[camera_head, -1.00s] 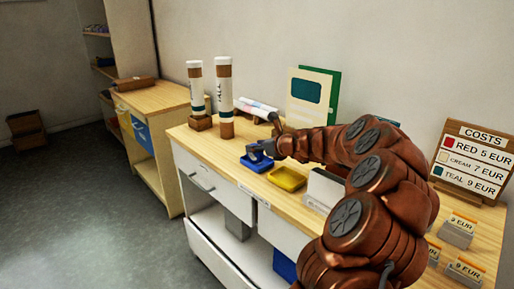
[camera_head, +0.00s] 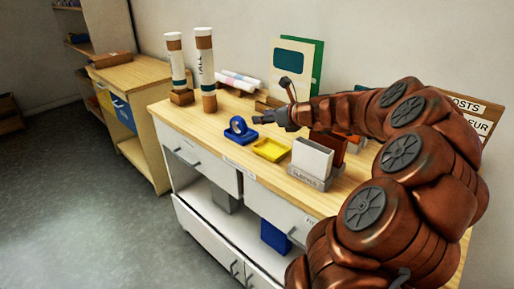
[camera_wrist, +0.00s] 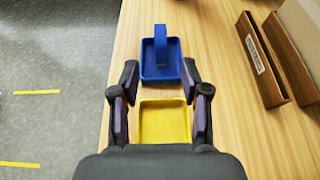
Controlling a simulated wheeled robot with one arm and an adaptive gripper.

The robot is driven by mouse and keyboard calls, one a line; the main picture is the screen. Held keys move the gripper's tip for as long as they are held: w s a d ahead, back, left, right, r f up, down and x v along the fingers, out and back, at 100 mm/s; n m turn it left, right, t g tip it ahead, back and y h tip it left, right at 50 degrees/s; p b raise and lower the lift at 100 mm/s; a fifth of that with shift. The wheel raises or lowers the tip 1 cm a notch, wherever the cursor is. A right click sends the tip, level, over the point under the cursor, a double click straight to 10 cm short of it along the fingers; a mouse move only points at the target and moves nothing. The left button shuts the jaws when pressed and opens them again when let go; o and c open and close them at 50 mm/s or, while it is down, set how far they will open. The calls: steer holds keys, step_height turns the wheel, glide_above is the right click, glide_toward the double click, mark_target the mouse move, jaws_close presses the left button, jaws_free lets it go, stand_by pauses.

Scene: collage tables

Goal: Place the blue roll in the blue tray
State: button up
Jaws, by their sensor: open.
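The blue roll (camera_head: 238,125) stands upright on its edge in the blue tray (camera_head: 247,138) on the wooden table. In the wrist view the roll (camera_wrist: 160,46) rises from inside the tray (camera_wrist: 149,73). My gripper (camera_head: 262,119) is to the right of the roll, apart from it. In the wrist view my gripper (camera_wrist: 161,83) is open and empty, with its fingers on either side of the gap between the blue tray and a yellow tray (camera_wrist: 183,125). Nothing lies between the fingertips except the trays and table beneath.
The yellow tray (camera_head: 272,158) is empty beside the blue one. A grey holder with white cards (camera_head: 312,158) stands to its right. Two tall tubes (camera_head: 205,70) stand at the back left. Brown wooden racks (camera_wrist: 262,62) lie right in the wrist view.

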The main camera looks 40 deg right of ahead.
steer(key=a+n+g+y, duration=0.35)
steer(key=a+n, duration=0.45)
steer(key=a, duration=0.9)
steer(key=s+a+f+n+g+y, duration=0.1)
steer(key=s+a+f+n+g, duration=0.1)
steer(key=s+a+n, duration=0.4)
steer(key=s+a+f+n+g, duration=0.2)
steer(key=s+a+n, duration=0.15)
steer(key=a, duration=0.55)
steer(key=s+a+f+n+g+h, duration=0.25)
steer(key=s+n, duration=0.35)
steer(key=s, duration=0.3)
steer(key=s+a+f+n+g+h, duration=0.1)
steer(key=s+a+f+n+g, duration=0.2)
steer(key=s+n, duration=0.4)
steer(key=s+d+f+n+g+h, duration=0.2)
steer(key=s+d+n, duration=0.2)
steer(key=s, duration=0.5)
steer(key=shift+s+d+f+h, duration=0.15)
steer(key=shift+s+d+h, duration=0.05)
steer(key=shift+d+h, duration=0.2)
